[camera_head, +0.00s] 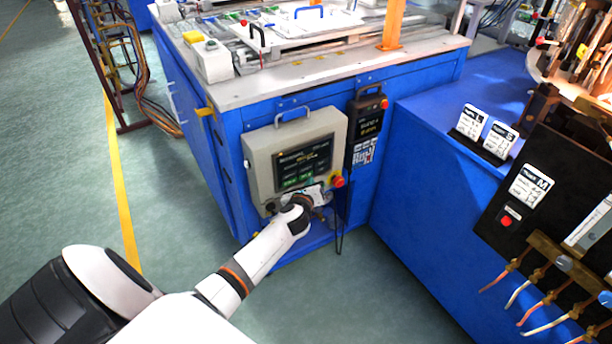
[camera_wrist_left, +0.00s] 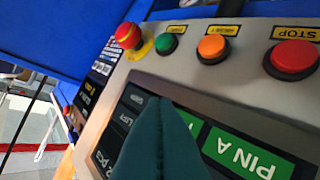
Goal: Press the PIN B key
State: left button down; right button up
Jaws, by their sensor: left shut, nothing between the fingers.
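My left gripper (camera_head: 314,191) is shut and empty, close in front of the lower part of the control panel (camera_head: 258,155). In the left wrist view its dark fingertips (camera_wrist_left: 160,105) cover part of the screen. A green key labelled PIN A (camera_wrist_left: 246,156) shows to the right of the fingers. A second green key (camera_wrist_left: 190,123) is partly hidden behind the fingers, and its label cannot be read. I cannot tell whether the fingertips touch the screen. My right gripper is in neither view.
Beside the screen are a red STOP button (camera_wrist_left: 293,58), an orange button (camera_wrist_left: 212,47), a green button (camera_wrist_left: 167,43) and a red emergency button (camera_wrist_left: 128,36). A dark handheld box (camera_head: 366,122) hangs right of the panel. Open floor (camera_head: 165,215) lies to the left.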

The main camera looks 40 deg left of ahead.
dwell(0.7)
pick_arm(q)
jog(key=shift+w+a, duration=0.15)
jog(key=shift+a, duration=0.25)
jog(key=shift+w+a, duration=0.15)
jog(key=shift+a, duration=0.15)
dwell(0.4)
dwell(0.4)
jog(key=shift+s+d+p, duration=0.3)
jog(key=shift+d, duration=0.4)
jog(key=shift+d, duration=0.1)
jog(key=d, duration=0.1)
jog(key=s+d, duration=0.1)
jog(key=d, duration=0.1)
jog(key=s+d, duration=0.1)
jog(key=shift+d+p, duration=0.2)
jog(key=shift+p, duration=0.15)
dwell(0.5)
